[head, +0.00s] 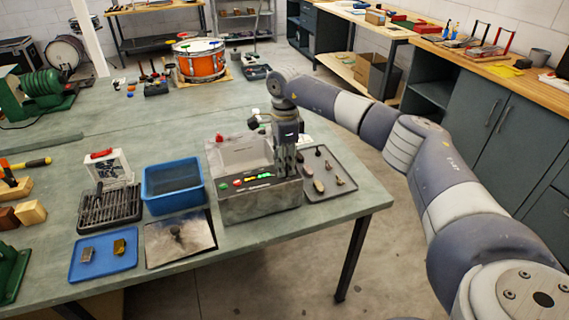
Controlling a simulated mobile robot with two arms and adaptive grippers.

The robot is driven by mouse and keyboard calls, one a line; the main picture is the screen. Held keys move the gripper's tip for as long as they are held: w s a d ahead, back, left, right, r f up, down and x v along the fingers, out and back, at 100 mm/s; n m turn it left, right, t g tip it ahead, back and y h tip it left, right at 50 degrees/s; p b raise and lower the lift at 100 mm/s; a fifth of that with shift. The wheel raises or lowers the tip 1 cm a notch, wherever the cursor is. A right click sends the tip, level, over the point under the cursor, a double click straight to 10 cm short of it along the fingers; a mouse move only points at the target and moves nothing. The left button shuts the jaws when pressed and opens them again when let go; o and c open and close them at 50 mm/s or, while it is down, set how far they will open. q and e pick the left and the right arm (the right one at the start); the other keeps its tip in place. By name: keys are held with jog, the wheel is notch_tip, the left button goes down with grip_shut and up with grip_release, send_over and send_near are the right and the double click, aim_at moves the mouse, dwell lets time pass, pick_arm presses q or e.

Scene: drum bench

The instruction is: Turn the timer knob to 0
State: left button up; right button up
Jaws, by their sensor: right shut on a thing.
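The grey box-shaped machine with an open basin (260,206) stands near the table's front right corner. Its sloped top panel carries small red, green and yellow controls. My right gripper (286,174) points down at the right end of this panel. It is shut on the timer knob there, which its fingers hide, so the knob's pointer and the 0 mark cannot be read. My left gripper is not in view.
A grey tray with small parts (334,185) lies right of the machine. A blue bin (172,200), a dark rack (108,210) and a blue tray (103,268) are to its left. An orange drum (201,65) stands farther back. The table's middle is mostly clear.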

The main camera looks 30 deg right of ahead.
jog(key=shift+r+n, duration=0.1)
jog(key=shift+n, duration=0.5)
jog(key=o, duration=1.1)
notch_tip(320, 180, up, 12)
jog(key=shift+f, duration=0.1)
